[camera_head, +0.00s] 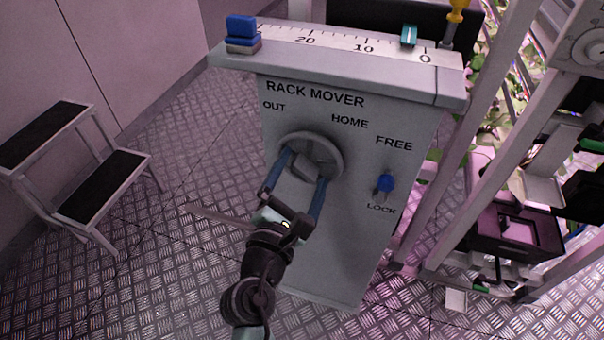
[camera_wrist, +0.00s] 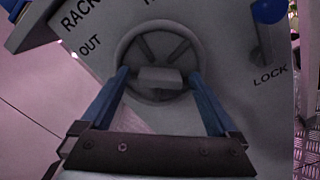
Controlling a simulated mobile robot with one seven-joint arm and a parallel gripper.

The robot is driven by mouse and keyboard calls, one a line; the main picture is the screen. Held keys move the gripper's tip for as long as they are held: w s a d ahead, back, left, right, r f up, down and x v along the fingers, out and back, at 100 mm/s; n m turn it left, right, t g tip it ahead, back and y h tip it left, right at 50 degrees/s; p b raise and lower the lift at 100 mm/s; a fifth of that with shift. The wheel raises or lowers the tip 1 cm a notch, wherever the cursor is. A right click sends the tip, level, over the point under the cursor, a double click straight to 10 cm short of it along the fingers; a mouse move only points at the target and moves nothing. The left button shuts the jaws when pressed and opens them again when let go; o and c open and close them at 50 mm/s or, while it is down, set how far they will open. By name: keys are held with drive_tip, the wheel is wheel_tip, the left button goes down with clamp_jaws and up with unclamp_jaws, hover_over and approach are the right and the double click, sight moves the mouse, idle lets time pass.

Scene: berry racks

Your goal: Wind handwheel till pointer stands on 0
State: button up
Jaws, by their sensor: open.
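The grey rack mover handwheel (camera_head: 338,163) is on the front of the cabinet, under the words OUT and HOME. Its rim, spokes and hub block also show in the wrist view (camera_wrist: 160,78). My gripper (camera_head: 306,166) is open, its blue fingers spread on either side of the hub block, in front of the wheel. In the wrist view the fingertips (camera_wrist: 159,72) appear apart from the block, with gaps on both sides. The teal pointer (camera_head: 408,36) stands at the scale (camera_head: 335,42) between 10 and 0, closer to 0 and a little left of it.
A blue-knobbed lever (camera_head: 386,183) sits right of the wheel between FREE and LOCK. A blue block (camera_head: 241,29) stands at the scale's left end. A step stool (camera_head: 75,160) is at left. Rack posts (camera_head: 470,130) and a dark purple box (camera_head: 515,232) are at right.

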drive_tip(key=c, duration=1.4)
